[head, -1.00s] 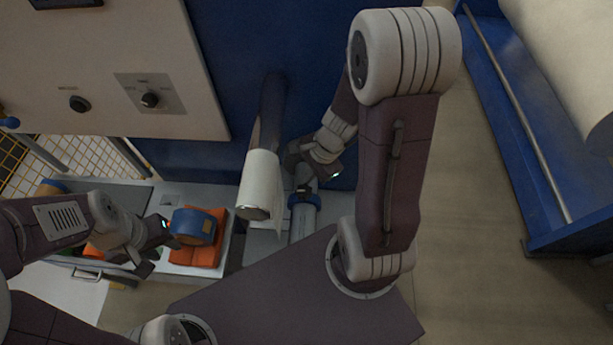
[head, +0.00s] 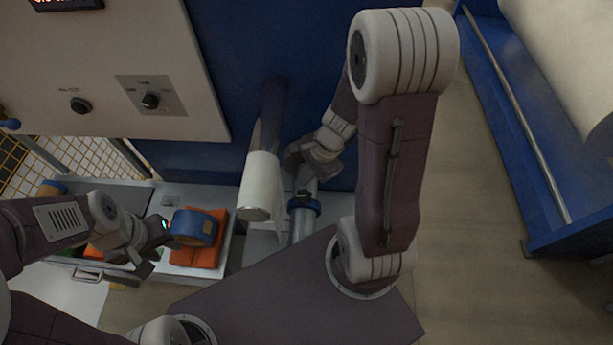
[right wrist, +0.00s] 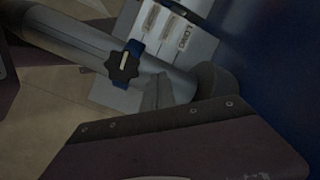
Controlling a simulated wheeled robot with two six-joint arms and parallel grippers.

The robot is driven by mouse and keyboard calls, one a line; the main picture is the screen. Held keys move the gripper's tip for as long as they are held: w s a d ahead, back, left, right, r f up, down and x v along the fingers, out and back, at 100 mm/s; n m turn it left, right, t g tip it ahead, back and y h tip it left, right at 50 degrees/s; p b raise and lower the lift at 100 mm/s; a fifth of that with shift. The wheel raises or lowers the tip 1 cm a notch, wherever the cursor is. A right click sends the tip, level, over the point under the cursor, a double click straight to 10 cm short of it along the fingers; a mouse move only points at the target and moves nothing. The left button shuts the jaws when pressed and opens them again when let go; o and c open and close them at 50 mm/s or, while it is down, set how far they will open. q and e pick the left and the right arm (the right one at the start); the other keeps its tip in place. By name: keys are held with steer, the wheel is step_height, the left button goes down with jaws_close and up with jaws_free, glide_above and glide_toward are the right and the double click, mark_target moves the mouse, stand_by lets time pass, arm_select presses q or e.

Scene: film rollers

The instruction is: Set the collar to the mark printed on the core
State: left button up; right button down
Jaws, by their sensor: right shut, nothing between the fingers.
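The collar (head: 305,206) is a blue ring around the grey core (head: 302,228), right of the white roll. The right wrist view shows the collar's blue band (right wrist: 136,48) with a dark lobed knob (right wrist: 123,66) on the core (right wrist: 75,38). I cannot make out a printed mark on the core. My right gripper (head: 308,181) is shut and empty, at the core just beyond the collar. In the wrist view its fingers (right wrist: 161,92) are beside the core, right of the knob. My left gripper (head: 158,248) looks open and empty, left of a blue-sided roll.
The white roll (head: 259,190) hangs close left of my right gripper. The blue-sided roll (head: 195,228) rests on an orange pad (head: 207,256) in a grey tray. A printed label plate (right wrist: 175,30) lies behind the core. A blue machine wall (head: 225,60) stands behind.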

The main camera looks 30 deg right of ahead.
step_height(320, 180, up, 9)
steer(key=p, duration=0.7)
steer(key=shift+p, duration=0.4)
steer(key=shift+f, duration=0.1)
